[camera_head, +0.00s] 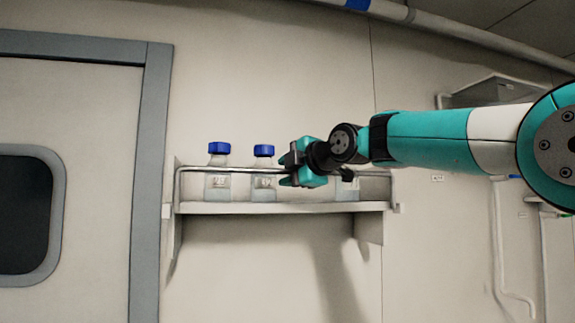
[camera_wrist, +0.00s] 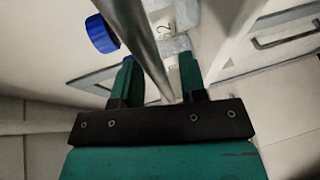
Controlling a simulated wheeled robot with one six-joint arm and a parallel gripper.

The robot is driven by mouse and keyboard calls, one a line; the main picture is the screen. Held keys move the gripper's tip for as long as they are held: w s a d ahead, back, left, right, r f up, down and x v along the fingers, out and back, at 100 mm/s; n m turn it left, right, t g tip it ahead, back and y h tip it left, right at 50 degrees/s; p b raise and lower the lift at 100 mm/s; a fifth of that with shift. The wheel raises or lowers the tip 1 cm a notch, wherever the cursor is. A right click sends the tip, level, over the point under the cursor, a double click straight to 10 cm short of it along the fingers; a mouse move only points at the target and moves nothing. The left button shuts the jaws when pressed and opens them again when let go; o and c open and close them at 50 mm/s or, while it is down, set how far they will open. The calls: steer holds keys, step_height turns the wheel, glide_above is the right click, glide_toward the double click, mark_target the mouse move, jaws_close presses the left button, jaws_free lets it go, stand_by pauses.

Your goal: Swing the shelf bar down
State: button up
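The shelf bar (camera_head: 228,169) is a thin metal rail running level across the front of the wall shelf, in front of the bottles. In the wrist view the bar (camera_wrist: 142,40) runs slantwise down between my two fingers. My gripper (camera_head: 287,171) is at the bar near the middle of the shelf in the head view. In the wrist view my gripper (camera_wrist: 157,76) has its fingers apart on either side of the bar, with gaps showing. The right part of the bar is partly hidden by my gripper and wrist.
The wall shelf (camera_head: 270,208) holds a left bottle (camera_head: 219,181) and a middle bottle (camera_head: 263,182), both blue-capped. A third bottle (camera_head: 347,190) is partly hidden behind my arm. A grey-framed door (camera_head: 90,200) stands left. The space below the shelf is clear.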

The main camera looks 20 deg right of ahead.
jaws_close()
steer(key=shift+f, duration=0.1)
